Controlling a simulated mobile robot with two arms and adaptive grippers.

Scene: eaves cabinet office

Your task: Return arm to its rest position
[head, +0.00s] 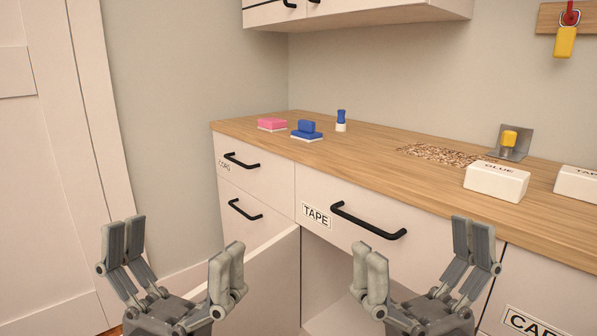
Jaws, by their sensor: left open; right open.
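My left gripper (174,258) is at the lower left, in front of the cabinets. Its fingers are spread wide with nothing between them. My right gripper (421,262) is at the lower right, in front of the drawer labelled TAPE (350,219). Its fingers are also spread and empty. Both grippers are below the level of the wooden counter (350,150). The drawers labelled CORD (240,168) and TAPE look shut.
A pale panel (268,278) stands out beside an open compartment (325,275) under the TAPE drawer, between my grippers. On the counter are a pink block (272,124), a blue block (306,129), a blue-and-white item (341,121), a yellow item (509,138) and white boxes (496,182).

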